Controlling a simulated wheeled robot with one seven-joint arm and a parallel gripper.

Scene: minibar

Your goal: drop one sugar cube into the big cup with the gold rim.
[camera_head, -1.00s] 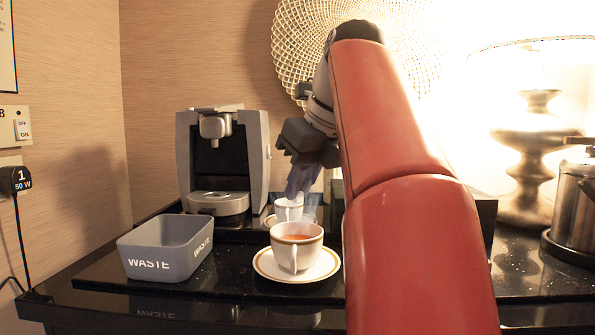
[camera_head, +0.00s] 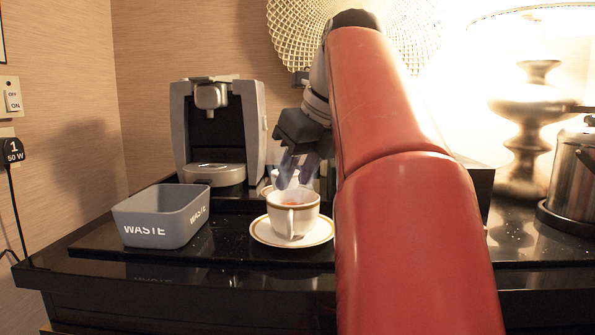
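The big cup with the gold rim (camera_head: 291,222) stands upright on its white saucer (camera_head: 264,233), which also has a gold rim. The cup holds a reddish-brown drink. My gripper (camera_head: 296,183) points down just above and behind the cup's rim, with its two fingers apart. I see no sugar cube between the fingers or anywhere else; a small cube could be hidden. A smaller white cup (camera_head: 292,180) stands behind the big one, partly covered by the fingers.
A grey bin marked WASTE (camera_head: 162,216) stands left of the big cup on the black tray (camera_head: 200,255). A coffee machine (camera_head: 218,135) is behind. My red arm hides much of the right side. A metal kettle (camera_head: 575,180) and a bright lamp (camera_head: 535,120) are at the right.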

